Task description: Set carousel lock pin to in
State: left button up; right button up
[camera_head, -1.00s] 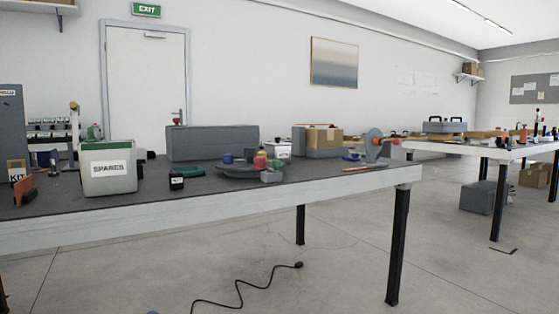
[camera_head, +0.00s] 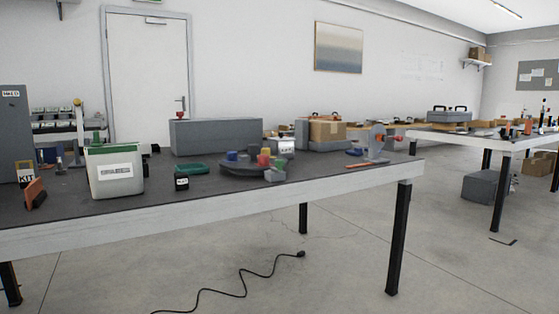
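The carousel (camera_head: 241,169) is a low, dark, round turntable on the near workbench, right of the middle of its top. Small blue, red, green and grey pieces stand on and around it. A grey block (camera_head: 274,175) sits at its front right edge. I cannot make out the lock pin or its position at this distance. Neither of my grippers is in view.
The near workbench (camera_head: 300,186) spans the left and middle. On it stand a white SPARES tub (camera_head: 115,172), a long grey box (camera_head: 215,137), a green tray (camera_head: 191,168) and a cardboard box (camera_head: 327,130). A cable (camera_head: 245,291) lies on the clear floor in front.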

aim_at(280, 163)
jog(key=u, duration=0.35)
jog(key=i+l+u, duration=0.3)
jog(key=u, duration=0.2)
jog(key=i+l+u, duration=0.25)
jog(key=l+u, duration=0.25)
jog(key=j, duration=0.15)
